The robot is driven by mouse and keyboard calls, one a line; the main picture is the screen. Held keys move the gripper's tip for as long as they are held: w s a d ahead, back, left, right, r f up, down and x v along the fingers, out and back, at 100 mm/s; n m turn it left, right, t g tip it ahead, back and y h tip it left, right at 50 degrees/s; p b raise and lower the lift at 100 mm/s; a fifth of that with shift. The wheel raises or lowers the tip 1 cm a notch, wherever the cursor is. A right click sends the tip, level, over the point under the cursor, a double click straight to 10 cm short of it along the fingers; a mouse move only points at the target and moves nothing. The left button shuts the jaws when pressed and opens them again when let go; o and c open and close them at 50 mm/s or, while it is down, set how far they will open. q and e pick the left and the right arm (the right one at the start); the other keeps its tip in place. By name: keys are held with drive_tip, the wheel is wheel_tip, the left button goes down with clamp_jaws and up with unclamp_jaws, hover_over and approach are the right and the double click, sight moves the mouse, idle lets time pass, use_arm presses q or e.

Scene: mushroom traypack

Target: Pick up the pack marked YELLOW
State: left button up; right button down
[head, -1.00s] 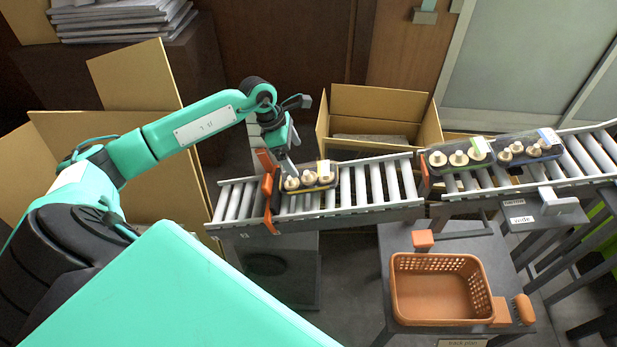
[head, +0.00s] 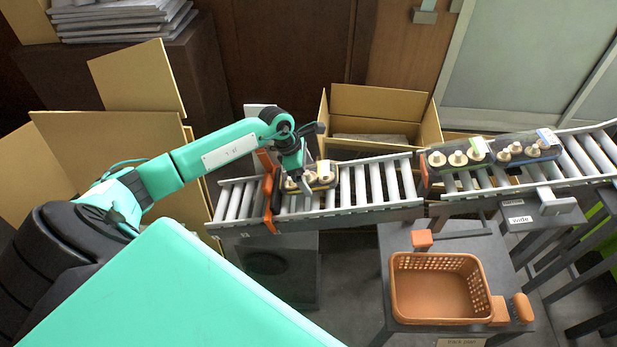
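A dark pack of pale mushrooms (head: 325,182) sits at the left part of the roller conveyor, beside an orange stop. A small yellowish marking shows at its right end, but I cannot read it. My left gripper (head: 299,184) points down over the left half of this pack and hides part of it. Whether its fingers touch the pack or are apart is too small to tell. Two more packs are on the right conveyor section: one with a green label (head: 477,147) and one with a blue label (head: 547,138). My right gripper is not in view.
The conveyor (head: 375,208) runs across the middle, with an orange stop (head: 269,203) at the left. An empty orange basket (head: 399,311) stands on a low table in front. Open cardboard boxes stand behind (head: 372,102) and at the left (head: 100,135).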

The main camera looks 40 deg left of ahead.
use_arm(q)
drive_tip(key=c, duration=0.8)
drive_tip(key=shift+r, duration=0.1)
drive_tip(key=shift+c, duration=0.2)
